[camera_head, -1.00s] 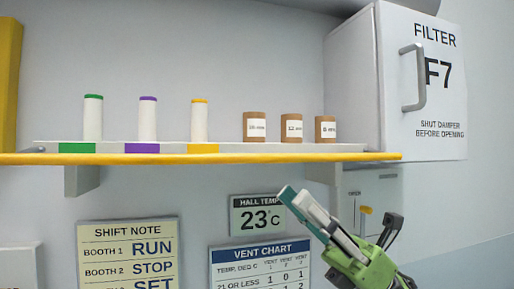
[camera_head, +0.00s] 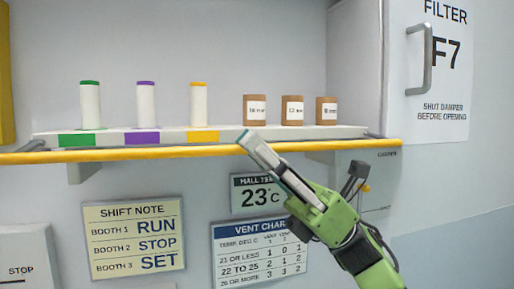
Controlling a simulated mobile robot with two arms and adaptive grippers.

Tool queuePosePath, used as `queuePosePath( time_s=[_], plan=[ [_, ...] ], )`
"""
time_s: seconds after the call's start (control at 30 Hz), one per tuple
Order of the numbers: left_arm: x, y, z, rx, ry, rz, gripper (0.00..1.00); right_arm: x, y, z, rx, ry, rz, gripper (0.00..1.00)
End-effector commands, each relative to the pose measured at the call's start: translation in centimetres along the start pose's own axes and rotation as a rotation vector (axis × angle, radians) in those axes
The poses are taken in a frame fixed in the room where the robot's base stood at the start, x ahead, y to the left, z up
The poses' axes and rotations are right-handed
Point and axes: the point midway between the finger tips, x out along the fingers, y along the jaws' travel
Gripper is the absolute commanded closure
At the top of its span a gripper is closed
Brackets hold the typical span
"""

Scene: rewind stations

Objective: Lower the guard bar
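The guard bar (camera_head: 130,154) is a long yellow bar along the front of the white shelf (camera_head: 352,131). It runs nearly level, just below the coloured labels on the shelf edge, with a short arm at each end. My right gripper (camera_head: 246,140) reaches up from the lower right. Its fingers lie together, and their tips overlap the bar right of the yellow label. I cannot tell whether they touch it. The gripper hides a short stretch of the bar. My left gripper is not in view.
Three white spools with green (camera_head: 90,106), purple (camera_head: 146,105) and yellow (camera_head: 198,105) tops stand on the shelf, beside three brown labelled rolls (camera_head: 292,110). A filter cabinet (camera_head: 438,70) is at right. Signs, including the shift note (camera_head: 133,240), hang below.

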Motion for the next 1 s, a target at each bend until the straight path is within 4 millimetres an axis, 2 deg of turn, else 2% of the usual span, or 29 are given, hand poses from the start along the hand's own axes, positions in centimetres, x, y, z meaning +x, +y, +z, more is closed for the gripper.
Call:
queuePosePath(
  time_s=[0.27, 0.63, 0.97, 1.0],
  plan=[
    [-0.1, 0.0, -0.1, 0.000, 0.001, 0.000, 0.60, 0.1, 0.1, 0.1, 0.014, 0.002, -0.015, 1.00],
    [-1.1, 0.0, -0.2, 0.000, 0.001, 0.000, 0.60, 1.3, 0.1, 1.3, 0.177, 0.002, -0.180, 1.00],
    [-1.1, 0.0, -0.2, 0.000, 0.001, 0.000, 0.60, 1.2, 0.1, 1.3, 0.188, -0.002, -0.189, 1.00],
    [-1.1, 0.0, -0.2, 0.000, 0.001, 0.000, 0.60, 1.2, 0.1, 1.3, 0.188, -0.002, -0.189, 0.81]
  ],
)
